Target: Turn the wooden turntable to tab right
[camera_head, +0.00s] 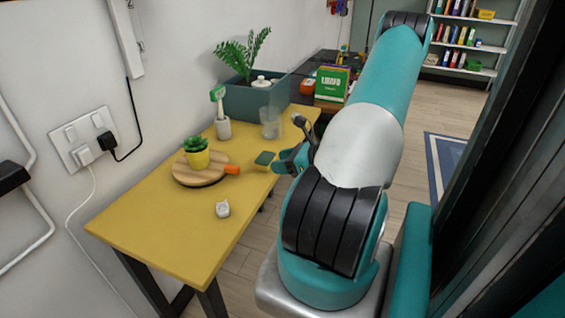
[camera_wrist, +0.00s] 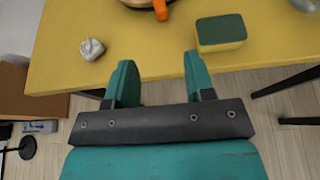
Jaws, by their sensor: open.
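In the wrist view the orange tab (camera_wrist: 160,10) and a sliver of the turntable's edge (camera_wrist: 134,3) show at the top; the rest is cut off. My gripper (camera_wrist: 155,75) is open and empty, at the table's near edge and apart from the tab. In the head view my gripper (camera_head: 281,163) is partly hidden by my arm.
A green-and-yellow sponge (camera_wrist: 220,33) lies near the gripper, right of the tab in the wrist view. A crumpled white object (camera_wrist: 92,49) lies to the left. A brush in a holder (camera_head: 222,127), a glass (camera_head: 270,123) and a planter (camera_head: 245,101) stand farther back.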

